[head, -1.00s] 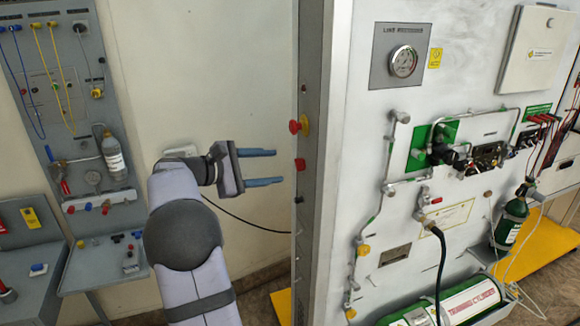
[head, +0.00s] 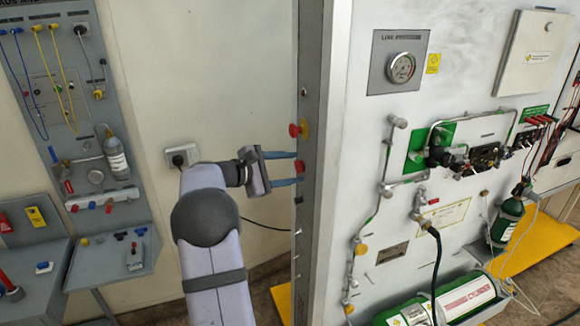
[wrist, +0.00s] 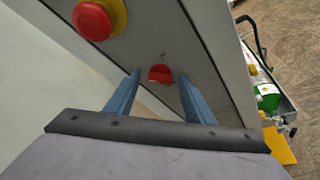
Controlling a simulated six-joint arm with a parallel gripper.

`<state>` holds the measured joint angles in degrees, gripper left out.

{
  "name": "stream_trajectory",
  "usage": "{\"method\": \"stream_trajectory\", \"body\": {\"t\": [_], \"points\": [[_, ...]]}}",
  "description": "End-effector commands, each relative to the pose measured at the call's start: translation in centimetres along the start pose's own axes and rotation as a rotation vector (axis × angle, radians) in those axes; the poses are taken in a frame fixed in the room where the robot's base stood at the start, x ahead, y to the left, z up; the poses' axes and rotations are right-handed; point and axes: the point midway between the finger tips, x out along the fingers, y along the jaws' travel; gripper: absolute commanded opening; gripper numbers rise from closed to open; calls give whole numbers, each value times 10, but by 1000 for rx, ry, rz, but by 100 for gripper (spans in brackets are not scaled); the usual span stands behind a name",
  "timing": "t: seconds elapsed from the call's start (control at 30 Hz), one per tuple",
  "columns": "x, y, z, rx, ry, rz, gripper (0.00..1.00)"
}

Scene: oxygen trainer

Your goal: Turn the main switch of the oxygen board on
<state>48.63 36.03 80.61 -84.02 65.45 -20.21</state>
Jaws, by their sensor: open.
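The oxygen board (head: 370,130) stands at the right, with its narrow grey side edge (head: 312,220) facing my arm. A red switch (head: 299,165) sits on that edge, below a red mushroom button on a yellow base (head: 296,130). My gripper (head: 297,168) is open and points right at the red switch. In the wrist view, the red switch (wrist: 160,74) shows between and just beyond my two blue fingers (wrist: 157,88). The fingers appear apart from it, one on each side. The red button (wrist: 93,18) shows above left. Whether the fingertips touch the edge I cannot tell.
A gauge (head: 402,68), pipes and valves are on the board's front. A green cylinder (head: 465,298) lies at its foot. A wall socket (head: 181,156) is behind my arm; the wall between is bare.

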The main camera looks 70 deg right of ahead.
Motion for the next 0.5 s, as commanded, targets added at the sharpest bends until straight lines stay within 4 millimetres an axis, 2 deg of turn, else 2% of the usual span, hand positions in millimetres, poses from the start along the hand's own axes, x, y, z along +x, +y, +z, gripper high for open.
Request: {"method": "stream_trajectory", "body": {"t": [0.13,0.3,0.5], "points": [[0,0,0,0,0,0,46],[0,0,0,1,0,0,7],[0,-1,-1,4,0,1,7]]}}
